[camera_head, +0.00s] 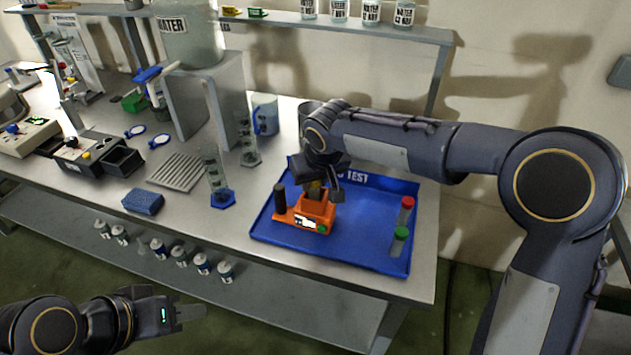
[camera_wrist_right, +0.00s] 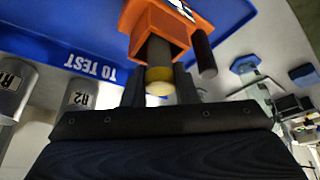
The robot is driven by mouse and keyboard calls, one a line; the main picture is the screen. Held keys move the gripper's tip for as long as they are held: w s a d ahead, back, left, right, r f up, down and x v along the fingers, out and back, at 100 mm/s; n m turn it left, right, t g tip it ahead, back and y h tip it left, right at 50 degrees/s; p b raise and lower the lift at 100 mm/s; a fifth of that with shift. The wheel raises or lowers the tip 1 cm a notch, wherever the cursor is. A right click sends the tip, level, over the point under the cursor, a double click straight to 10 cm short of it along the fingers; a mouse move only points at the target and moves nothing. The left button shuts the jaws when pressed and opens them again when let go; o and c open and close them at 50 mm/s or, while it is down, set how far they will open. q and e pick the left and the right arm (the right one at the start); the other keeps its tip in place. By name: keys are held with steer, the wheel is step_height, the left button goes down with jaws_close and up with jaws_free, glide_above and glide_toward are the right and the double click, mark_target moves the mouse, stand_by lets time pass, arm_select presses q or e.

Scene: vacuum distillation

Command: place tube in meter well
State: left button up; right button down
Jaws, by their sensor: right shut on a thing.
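The orange meter (camera_head: 303,213) stands in the blue tray (camera_head: 275,237), with a dark upright cylinder on its left side. My right gripper (camera_head: 322,190) is right above the meter and shut on a tube. In the right wrist view the tube (camera_wrist_right: 159,58) has a yellow band and a pale cap, and sits between the fingers (camera_wrist_right: 158,88). Its far end overlaps the square opening of the meter (camera_wrist_right: 172,22); how deep it reaches is hidden. My left gripper (camera_head: 185,312) is at the lower left, away from the bench; its jaw gap is unclear.
A shelf with bottles (camera_head: 404,14) runs behind.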

steer(key=shift+w+f, duration=0.1)
steer(key=shift+f, duration=0.1)
steer(key=c, duration=1.1)
jaws_free()
steer(key=shift+r, duration=0.1)
steer(key=shift+c, duration=0.2)
steer(key=v, duration=1.2)
steer(key=shift+r, duration=0.2)
steer(key=shift+d, duration=0.15)
steer(key=s+d+f+m+y, duration=0.1)
steer(key=s+d+f+m, duration=0.2)
steer(key=s+d, duration=1.15)
steer(key=s+d+f+m+t+y, duration=0.1)
steer(key=s+d+f+m, duration=0.2)
steer(key=s+f, duration=0.4)
steer(key=s+d, duration=0.1)
steer(key=s, duration=0.3)
steer(key=shift+f, duration=0.25)
